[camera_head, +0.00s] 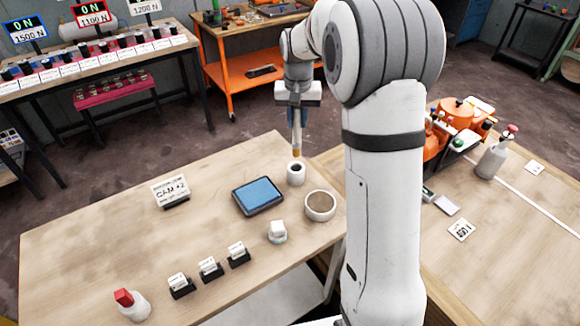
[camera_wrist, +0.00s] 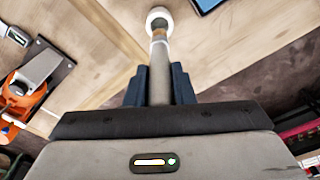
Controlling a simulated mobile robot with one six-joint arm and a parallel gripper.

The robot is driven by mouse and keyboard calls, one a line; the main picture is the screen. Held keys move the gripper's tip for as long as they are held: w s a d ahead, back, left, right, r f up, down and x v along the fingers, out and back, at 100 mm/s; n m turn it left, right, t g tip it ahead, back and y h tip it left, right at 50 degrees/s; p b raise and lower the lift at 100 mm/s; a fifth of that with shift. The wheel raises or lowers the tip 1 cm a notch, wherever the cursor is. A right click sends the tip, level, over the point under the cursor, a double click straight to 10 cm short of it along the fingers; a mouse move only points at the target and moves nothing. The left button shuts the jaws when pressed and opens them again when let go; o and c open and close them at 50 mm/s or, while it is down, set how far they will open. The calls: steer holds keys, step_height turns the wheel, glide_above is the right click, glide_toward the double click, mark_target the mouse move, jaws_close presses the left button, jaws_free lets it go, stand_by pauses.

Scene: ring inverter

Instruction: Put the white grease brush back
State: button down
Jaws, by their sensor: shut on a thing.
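My gripper (camera_head: 297,117) is shut on the white grease brush (camera_head: 297,138), which hangs upright with its brown-orange tip down. Below the tip stands a small white round holder (camera_head: 296,175) with a dark opening, near the back right edge of the left table. The tip appears just above the holder's opening, close to its rim; I cannot tell whether it touches. In the wrist view the brush shaft (camera_wrist: 159,82) sits between the dark blue fingers, and the white holder (camera_wrist: 159,14) shows beyond the tip.
A blue-topped tray (camera_head: 258,195), a round white dish (camera_head: 320,206) and a small white item on a greenish base (camera_head: 278,232) stand near the holder. The left table's middle is clear.

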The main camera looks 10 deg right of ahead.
mark_target(297, 146)
steer(key=f, duration=0.6)
steer(key=shift+w+d+p, duration=0.1)
steer(key=shift+w+p, duration=0.15)
steer(key=shift+p, duration=0.05)
steer(key=shift+s+f, duration=0.1)
steer(key=shift+f, duration=1.9)
steer(key=c, duration=1.2)
jaws_free()
steer(key=shift+c, duration=0.2)
steer(key=shift+r, duration=0.1)
steer(key=r, duration=0.7)
steer(key=s+r, duration=0.1)
steer(key=r, duration=0.3)
steer(key=shift+a+r, duration=0.2)
steer(key=shift+r, duration=0.15)
steer(key=s+r+n+t, duration=0.1)
steer(key=s+r, duration=0.1)
steer(key=s, duration=0.5)
steer(key=s+r, duration=0.3)
steer(key=s, duration=0.3)
steer(key=s+f+n+t, duration=0.1)
steer(key=s+f, duration=0.2)
steer(key=s, duration=1.4)
steer(key=shift+f, duration=0.2)
